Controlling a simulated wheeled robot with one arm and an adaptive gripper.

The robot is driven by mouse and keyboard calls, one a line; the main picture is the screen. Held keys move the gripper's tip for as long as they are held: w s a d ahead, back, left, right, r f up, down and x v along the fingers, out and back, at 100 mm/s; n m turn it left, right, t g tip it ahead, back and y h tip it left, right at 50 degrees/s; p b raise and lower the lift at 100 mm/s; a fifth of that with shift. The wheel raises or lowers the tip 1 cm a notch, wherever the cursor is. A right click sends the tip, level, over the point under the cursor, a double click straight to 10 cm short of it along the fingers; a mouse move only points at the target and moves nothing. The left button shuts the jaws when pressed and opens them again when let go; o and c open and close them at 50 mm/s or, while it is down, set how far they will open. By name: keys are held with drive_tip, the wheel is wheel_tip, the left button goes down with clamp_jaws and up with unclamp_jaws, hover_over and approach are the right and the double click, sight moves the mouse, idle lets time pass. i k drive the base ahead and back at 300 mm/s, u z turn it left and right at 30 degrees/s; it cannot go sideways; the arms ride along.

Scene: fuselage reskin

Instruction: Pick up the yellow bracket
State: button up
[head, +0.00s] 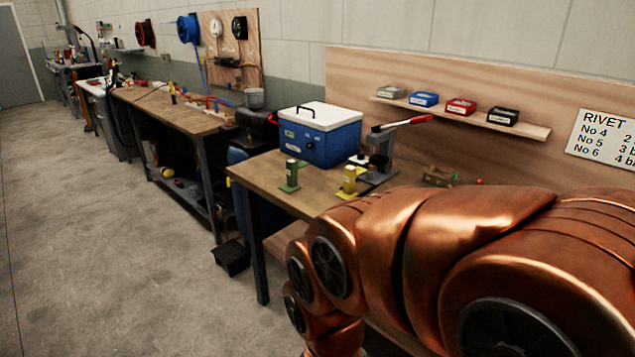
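The yellow bracket (349,181) stands upright on the wooden workbench (262,172), near its front edge. Its lower part is close behind the top of my copper-coloured arm in the picture. A similar green bracket (290,176) stands upright to its left, apart from it. My arm fills the lower right and covers the front right part of the bench. My gripper is not in view.
A blue box with a white lid (320,134) stands behind the brackets. A red-handled press (384,150) is just right of the yellow bracket. A wall shelf (460,117) holds several small boxes. Open concrete floor (110,230) lies to the left.

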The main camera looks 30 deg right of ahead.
sight(348, 192)
drive_tip(key=z, duration=0.15)
drive_tip(key=i, duration=0.85)
drive_tip(key=z, duration=0.4)
